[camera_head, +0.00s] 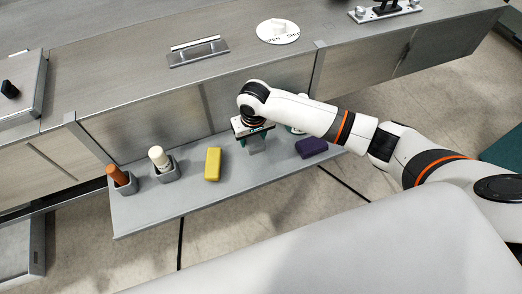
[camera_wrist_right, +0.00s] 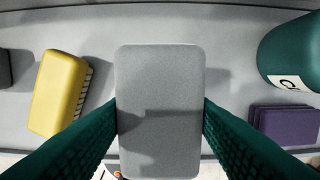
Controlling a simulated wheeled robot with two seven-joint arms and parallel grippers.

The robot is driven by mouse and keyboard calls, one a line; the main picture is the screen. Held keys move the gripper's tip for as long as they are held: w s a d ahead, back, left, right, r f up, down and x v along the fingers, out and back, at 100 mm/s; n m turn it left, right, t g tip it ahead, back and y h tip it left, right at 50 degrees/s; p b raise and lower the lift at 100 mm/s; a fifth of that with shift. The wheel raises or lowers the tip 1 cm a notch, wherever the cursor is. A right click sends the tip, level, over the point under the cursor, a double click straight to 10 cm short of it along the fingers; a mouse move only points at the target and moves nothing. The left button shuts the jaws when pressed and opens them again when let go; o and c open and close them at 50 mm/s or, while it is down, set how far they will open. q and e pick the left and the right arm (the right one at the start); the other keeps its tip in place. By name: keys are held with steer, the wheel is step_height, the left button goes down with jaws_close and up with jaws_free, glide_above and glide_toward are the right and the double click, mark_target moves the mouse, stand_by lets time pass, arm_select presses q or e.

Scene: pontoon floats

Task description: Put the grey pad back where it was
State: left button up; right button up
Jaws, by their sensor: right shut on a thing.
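The grey pad (camera_wrist_right: 160,85) is a rounded block that fills the middle of the right wrist view. My right gripper (camera_wrist_right: 160,118) is shut on it, with one green finger against each long side. In the head view my right gripper (camera_head: 256,136) points down over the grey shelf, and the pad (camera_head: 258,147) shows small and partly hidden under it. I cannot tell whether the pad touches the shelf or hangs just above it. My left gripper is in neither view.
On the grey shelf (camera_head: 185,198) a yellow block (camera_head: 213,164) lies left of the pad and a purple block (camera_head: 311,147) right. A dark green cylinder (camera_wrist_right: 290,55) stands right of the pad. Orange (camera_head: 117,174) and cream (camera_head: 158,157) handles stand in holders further left.

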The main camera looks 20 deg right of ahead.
mark_target(253, 138)
step_height(253, 138, down, 3)
steer(key=shift+w+f, duration=0.1)
step_height(253, 138, down, 4)
steer(key=shift+r+p, duration=0.15)
steer(key=shift+p, duration=0.2)
steer(key=shift+f, duration=0.3)
steer(key=shift+f, duration=0.15)
steer(key=o, duration=0.9)
steer(key=shift+o, duration=0.2)
steer(key=r, duration=0.4)
steer(key=s+r+b, duration=0.1)
steer(key=r, duration=0.7)
steer(key=shift+s+r, duration=0.15)
steer(key=shift+s, duration=0.15)
